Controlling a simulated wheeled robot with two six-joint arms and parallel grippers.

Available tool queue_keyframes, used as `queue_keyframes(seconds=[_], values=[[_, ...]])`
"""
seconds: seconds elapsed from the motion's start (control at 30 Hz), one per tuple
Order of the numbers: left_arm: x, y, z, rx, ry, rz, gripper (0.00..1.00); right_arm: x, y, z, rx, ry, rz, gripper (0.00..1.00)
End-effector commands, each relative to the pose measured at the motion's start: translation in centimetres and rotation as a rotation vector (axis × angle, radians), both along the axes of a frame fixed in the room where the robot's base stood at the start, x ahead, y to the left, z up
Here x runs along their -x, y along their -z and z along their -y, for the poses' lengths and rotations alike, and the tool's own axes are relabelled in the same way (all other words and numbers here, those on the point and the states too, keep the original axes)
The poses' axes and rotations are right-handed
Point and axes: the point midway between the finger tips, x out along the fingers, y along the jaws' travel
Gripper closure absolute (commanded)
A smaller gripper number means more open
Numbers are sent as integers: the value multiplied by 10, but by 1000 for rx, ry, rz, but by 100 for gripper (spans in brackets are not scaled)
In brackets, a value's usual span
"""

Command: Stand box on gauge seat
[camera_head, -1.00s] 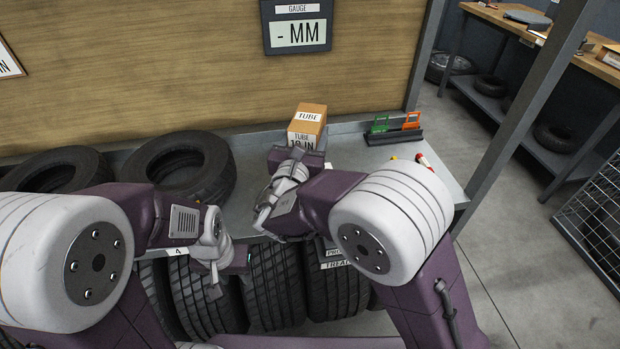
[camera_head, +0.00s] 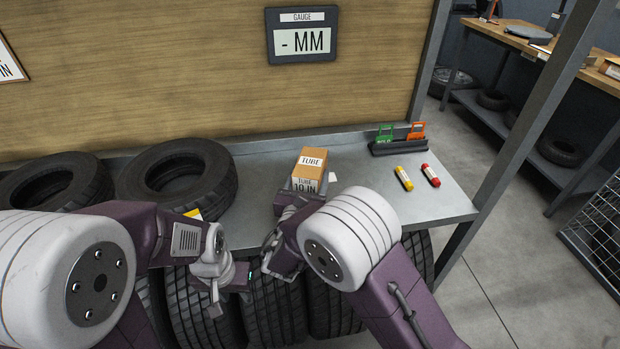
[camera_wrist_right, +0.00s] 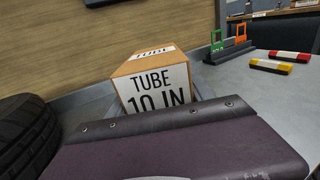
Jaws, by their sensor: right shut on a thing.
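The brown cardboard box (camera_head: 306,172) carries white labels reading TUBE and 10 IN. It is upright at the bench's middle and fills the centre of the right wrist view (camera_wrist_right: 155,84). My right gripper (camera_head: 297,198) is shut on the box from the near side; its fingertips are mostly hidden. The box's underside is hidden, so I cannot tell whether it touches the bench. The wall gauge display (camera_head: 302,36) reads "- MM". I cannot make out the gauge seat for certain. My left gripper (camera_head: 232,290) hangs before the bench, apart from the box; its jaw opening is unclear.
Tyres lie on the grey bench (camera_head: 262,165) to the left, the nearest tyre (camera_head: 186,180) close to the box. A rack with green and orange gauges (camera_head: 398,140), a yellow stick (camera_head: 403,178) and a red stick (camera_head: 430,175) are on the right. More tyres stand below.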

Motion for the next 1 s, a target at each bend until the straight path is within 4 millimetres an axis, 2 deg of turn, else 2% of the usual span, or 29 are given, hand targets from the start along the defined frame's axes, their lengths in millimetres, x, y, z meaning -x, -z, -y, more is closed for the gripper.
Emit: queue_keyframes(seconds=[0.1,0.13,0.2,0.57,0.67,1.0], values=[[0,-1,0,0,0,0,64,0,0,0,-1,-1,-4,92],[0,-1,0,0,0,0,64,0,1,0,-1,-1,-5,32],[0,-1,0,0,0,0,64,0,0,0,0,-1,-5,18],[0,-1,0,0,0,0,64,5,0,-2,0,-3,-4,18],[0,-1,0,0,0,0,64,18,-1,-5,0,-5,-5,18],[0,-3,0,0,0,0,64,86,0,-19,1,-7,-4,18]])
